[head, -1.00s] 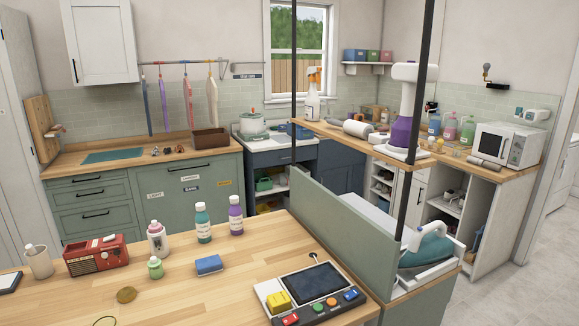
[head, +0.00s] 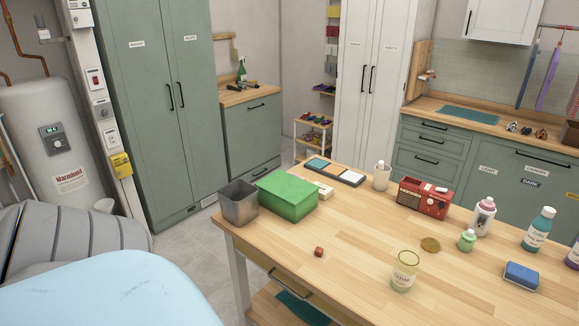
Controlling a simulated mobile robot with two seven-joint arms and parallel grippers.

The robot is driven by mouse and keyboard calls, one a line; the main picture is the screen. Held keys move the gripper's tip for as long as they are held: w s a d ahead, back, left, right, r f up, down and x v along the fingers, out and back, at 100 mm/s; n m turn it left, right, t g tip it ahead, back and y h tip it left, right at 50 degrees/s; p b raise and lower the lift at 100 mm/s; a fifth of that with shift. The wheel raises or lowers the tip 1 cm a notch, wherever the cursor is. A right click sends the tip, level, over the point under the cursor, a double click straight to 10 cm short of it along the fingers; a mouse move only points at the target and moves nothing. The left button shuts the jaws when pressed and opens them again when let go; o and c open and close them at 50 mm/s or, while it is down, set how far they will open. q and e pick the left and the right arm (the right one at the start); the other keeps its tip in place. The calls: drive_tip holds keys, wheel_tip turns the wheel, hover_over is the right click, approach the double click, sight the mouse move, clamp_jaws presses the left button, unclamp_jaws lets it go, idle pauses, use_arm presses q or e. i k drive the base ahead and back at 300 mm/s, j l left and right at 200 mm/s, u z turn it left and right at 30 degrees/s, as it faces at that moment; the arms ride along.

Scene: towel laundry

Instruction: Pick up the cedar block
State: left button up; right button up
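A small reddish-brown cube (head: 319,252), which may be the cedar block, lies on the wooden table (head: 345,237) near its front left part. It stands alone with bare tabletop around it. A yellowish glass jar (head: 404,271) stands to its right; its label appears to read "CEDAR", and its contents are not clear. Neither of my grippers shows in the head view.
A green box (head: 286,196) and a grey bin (head: 238,203) stand at the table's left end. A red radio (head: 425,197), several bottles and a blue sponge (head: 521,276) are farther right. A light blue surface (head: 110,290) fills the lower left. Floor shows between cabinets and table.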

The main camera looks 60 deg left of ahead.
sight(318, 252)
drive_tip(key=u, duration=1.5)
